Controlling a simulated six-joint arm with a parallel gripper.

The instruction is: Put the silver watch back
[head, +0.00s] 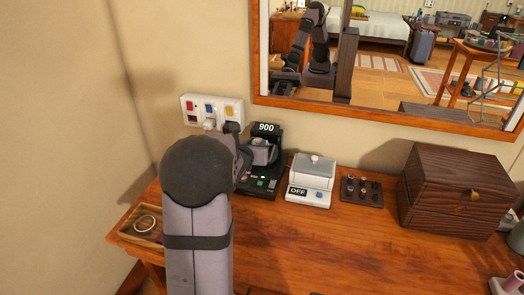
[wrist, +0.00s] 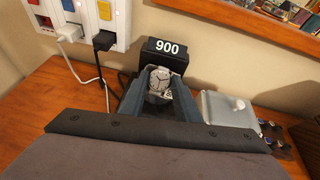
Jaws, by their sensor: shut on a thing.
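The silver watch (wrist: 160,78) has a pale round dial facing the wrist camera. It sits between the two fingers of my gripper (wrist: 158,95), which is shut on it. The watch is right in front of a black device (wrist: 178,58) whose display reads 900. In the head view this device (head: 266,129) stands at the back of the desk with small green lights on its base. My arm hides part of it and most of my gripper (head: 257,152). I cannot tell whether the watch touches the device.
A white box (head: 311,178) marked OFF stands right of the device, then a dark tray of small knobs (head: 361,190) and a wooden box (head: 455,195). A small wooden tray (head: 128,236) with a ring lies left.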

